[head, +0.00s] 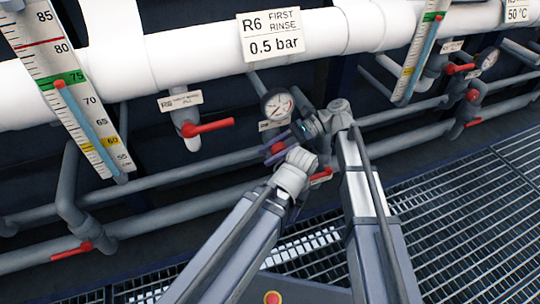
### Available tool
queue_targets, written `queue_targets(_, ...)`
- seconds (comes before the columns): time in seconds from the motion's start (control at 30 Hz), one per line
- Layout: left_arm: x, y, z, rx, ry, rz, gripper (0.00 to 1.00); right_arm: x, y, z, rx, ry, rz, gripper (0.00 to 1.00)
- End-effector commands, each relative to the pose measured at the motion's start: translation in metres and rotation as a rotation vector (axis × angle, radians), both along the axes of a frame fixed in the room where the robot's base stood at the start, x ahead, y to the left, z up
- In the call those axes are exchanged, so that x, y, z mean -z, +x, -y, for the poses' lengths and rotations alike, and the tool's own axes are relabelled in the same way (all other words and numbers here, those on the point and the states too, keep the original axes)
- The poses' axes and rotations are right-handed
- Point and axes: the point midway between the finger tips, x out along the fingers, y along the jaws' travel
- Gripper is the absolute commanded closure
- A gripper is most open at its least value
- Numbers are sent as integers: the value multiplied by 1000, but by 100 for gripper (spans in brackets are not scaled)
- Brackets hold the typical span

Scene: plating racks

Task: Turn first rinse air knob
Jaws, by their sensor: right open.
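The white sign (274,36) on the pipe reads R6 First Rinse, 0.5 bar. Below it is a round pressure gauge (277,104) with a white face. A small red knob (278,147) shows under the gauge, beside a partly covered label (270,126). My dark right gripper (292,137) is close to the knob, its fingers open on that side. Whether it touches the knob cannot be told. My pale wrist joints hide part of this spot. I cannot make out my left gripper.
A red lever valve (207,128) is left of the gauge, and another red lever (321,174) is just below my gripper. A thermometer board (68,85) stands at the left. Grey pipes (190,205) run across. Metal grating (480,220) covers the lower right.

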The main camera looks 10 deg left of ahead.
Motion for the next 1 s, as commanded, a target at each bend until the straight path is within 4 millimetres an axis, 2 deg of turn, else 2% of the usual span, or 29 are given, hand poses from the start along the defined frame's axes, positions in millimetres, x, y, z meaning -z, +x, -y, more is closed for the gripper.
queue_targets(0.3, 1, 0, 0, 0, 0, 0, 50, 1, -1, -3, 1, 0, 0, 52)
queue_targets(0.73, 1, 0, 0, 0, 0, 0, 50, 1, -1, -3, 0, 0, 0, 100)
queue_targets(1.0, 3, 0, 0, 0, 0, 0, 50, 2, -1, -2, 1, 5, -3, 100)
